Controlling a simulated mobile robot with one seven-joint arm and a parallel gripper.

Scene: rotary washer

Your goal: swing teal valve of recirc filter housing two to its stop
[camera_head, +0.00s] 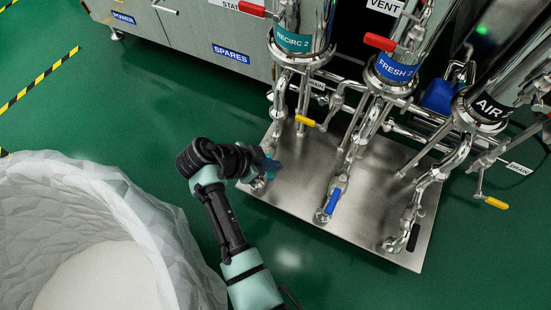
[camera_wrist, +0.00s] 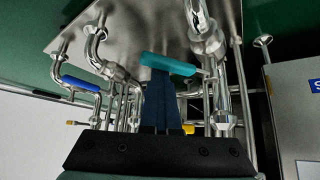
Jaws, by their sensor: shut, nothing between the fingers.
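The filter housing labelled RECIRC 2 (camera_head: 295,40) stands at the top centre of the head view, a steel cylinder with a teal label band. The teal valve handle (camera_wrist: 168,64) shows in the wrist view as a flat bar lying across the picture, just beyond my fingertips. My gripper (camera_head: 270,165) is at the foot of that housing's pipe, above the left part of the steel base plate. In the wrist view my gripper's dark blue fingers (camera_wrist: 160,74) are together, with nothing between them. They overlap the handle's lower edge; I cannot tell whether they touch.
A blue-handled valve (camera_head: 332,202) stands to the right on the steel plate (camera_head: 300,190), and a black-handled one (camera_head: 413,237) farther right. A yellow handle (camera_head: 305,121) is behind my gripper. A white lined bin (camera_head: 120,190) stands left; green floor lies between.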

